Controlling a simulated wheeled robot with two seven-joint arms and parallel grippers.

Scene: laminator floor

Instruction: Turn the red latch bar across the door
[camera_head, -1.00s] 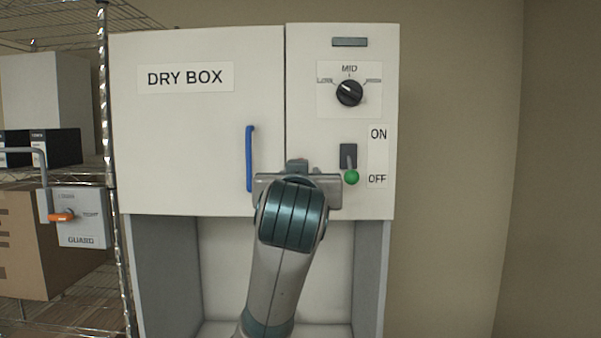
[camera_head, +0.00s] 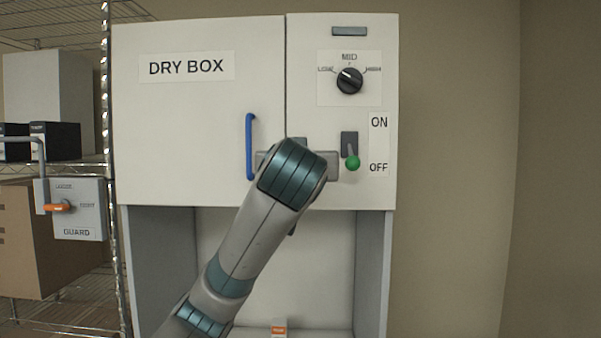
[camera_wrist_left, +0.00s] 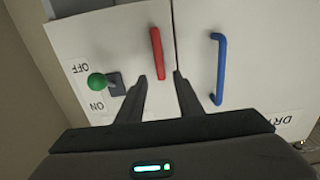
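The red latch bar (camera_wrist_left: 157,50) shows in the left wrist view, which is turned upside down. It lies upright on the control panel, beside and nearly parallel to the door seam, not across it. My left gripper (camera_wrist_left: 160,77) is open, and the bar's near end appears between its fingertips. I cannot tell whether they touch it. In the head view my left wrist hides the bar and the fingers. The white dry box door (camera_head: 195,130) is closed, with a blue handle (camera_head: 250,147) that also shows in the left wrist view (camera_wrist_left: 217,70). My right gripper is not in view.
Right of the bar are a green-knobbed ON/OFF lever (camera_head: 352,162) and a black dial (camera_head: 349,81). A wire rack at left holds boxes and a guard box (camera_head: 78,210) with an orange handle. A small orange-and-white object (camera_head: 279,328) is below the cabinet.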

